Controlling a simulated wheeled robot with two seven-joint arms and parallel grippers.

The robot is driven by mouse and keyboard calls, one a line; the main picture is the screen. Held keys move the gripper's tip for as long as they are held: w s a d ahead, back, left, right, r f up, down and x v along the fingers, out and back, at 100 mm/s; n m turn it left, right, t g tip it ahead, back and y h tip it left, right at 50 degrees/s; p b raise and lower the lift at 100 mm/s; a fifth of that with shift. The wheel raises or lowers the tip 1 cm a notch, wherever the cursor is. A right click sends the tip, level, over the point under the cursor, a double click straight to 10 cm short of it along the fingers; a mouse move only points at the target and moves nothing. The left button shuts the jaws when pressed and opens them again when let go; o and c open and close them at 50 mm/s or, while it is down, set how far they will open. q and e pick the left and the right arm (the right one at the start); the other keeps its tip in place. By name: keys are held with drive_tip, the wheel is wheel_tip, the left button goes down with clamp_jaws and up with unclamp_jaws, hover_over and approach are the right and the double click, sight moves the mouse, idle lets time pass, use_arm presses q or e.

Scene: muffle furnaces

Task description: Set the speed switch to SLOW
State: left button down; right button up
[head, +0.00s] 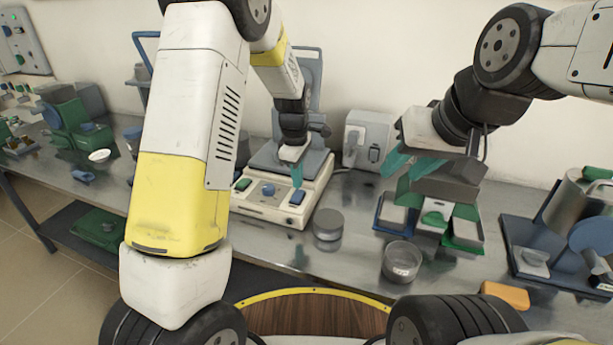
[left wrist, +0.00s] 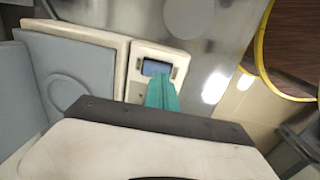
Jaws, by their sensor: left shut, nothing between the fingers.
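A cream control box (head: 262,208) stands on the bench with a grey upright device behind it. Its front panel carries a green switch (head: 242,184), a round blue knob (head: 268,190) and a blue rocker switch (head: 297,198). Labels are too small to read, so I cannot tell which is the speed switch. My left gripper (head: 297,176) is shut and empty, its teal fingertips just above the blue rocker. In the left wrist view the fingertips (left wrist: 160,92) partly cover the blue rocker (left wrist: 155,68); contact is unclear. My right gripper (head: 411,166) is open, well to the right.
A grey round container (head: 327,226) stands right of the control box. A glass dish (head: 401,262), green and blue trays (head: 462,230) and an orange block (head: 505,295) lie further right. A white box (head: 369,138) stands behind. Green equipment (head: 78,128) occupies the left bench.

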sight(300, 192)
use_arm(q)
wheel_tip(300, 192, up, 10)
drive_tip(key=s, duration=0.1)
drive_tip(key=shift+s+a, duration=0.15)
drive_tip(key=shift+a, duration=0.05)
drive_tip(key=shift+f, duration=0.1)
drive_tip(key=shift+w+t, duration=0.3)
drive_tip(key=shift+w, duration=0.45)
drive_tip(key=f, duration=0.4)
drive_tip(key=w+f, duration=0.1)
drive_tip(key=f, duration=0.8)
drive_tip(key=shift+w+d+f, duration=0.3)
drive_tip(key=shift+w+d, duration=0.05)
drive_tip(key=shift+w, duration=0.05)
